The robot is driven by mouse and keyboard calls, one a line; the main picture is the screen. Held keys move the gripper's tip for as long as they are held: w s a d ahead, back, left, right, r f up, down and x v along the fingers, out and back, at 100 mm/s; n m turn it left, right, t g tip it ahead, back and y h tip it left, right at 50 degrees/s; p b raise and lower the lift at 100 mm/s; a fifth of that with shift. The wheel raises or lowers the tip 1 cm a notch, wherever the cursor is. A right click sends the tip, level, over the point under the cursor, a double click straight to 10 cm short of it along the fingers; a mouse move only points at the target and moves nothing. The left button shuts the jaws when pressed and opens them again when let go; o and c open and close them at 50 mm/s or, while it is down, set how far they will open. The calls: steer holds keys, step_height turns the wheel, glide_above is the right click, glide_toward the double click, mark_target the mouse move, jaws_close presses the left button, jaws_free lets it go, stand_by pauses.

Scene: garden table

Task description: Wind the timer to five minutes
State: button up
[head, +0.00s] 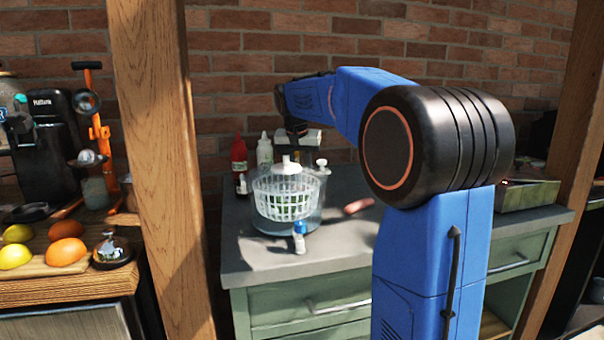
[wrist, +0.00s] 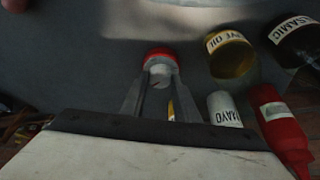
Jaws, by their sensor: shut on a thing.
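A small round timer (wrist: 158,72), white with a red edge, stands on the grey counter in the wrist view. A small dark mark shows on its white part. My gripper (wrist: 161,86) reaches down to it, with its two fingers on either side, shut on the white part. In the head view my wrist is behind the salad spinner, where the fingers and the timer are hidden. I cannot read the timer's setting.
A salad spinner (head: 290,198) stands in front on the counter (head: 345,240). Close to my gripper are an olive oil bottle (wrist: 230,54), a balsamic bottle (wrist: 292,38), a white mayo bottle (wrist: 224,108) and a red bottle (wrist: 281,128). A blue-topped shaker (head: 299,240) stands at the front.

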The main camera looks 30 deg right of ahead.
steer(key=shift+w+a+m+g+h, duration=0.1)
steer(key=shift+m+g+h, duration=0.4)
steer(key=shift+m, duration=1)
steer(key=o, duration=1)
steer(key=v, duration=1.7)
steer(key=shift+w+r, duration=0.1)
steer(key=shift+r, duration=0.1)
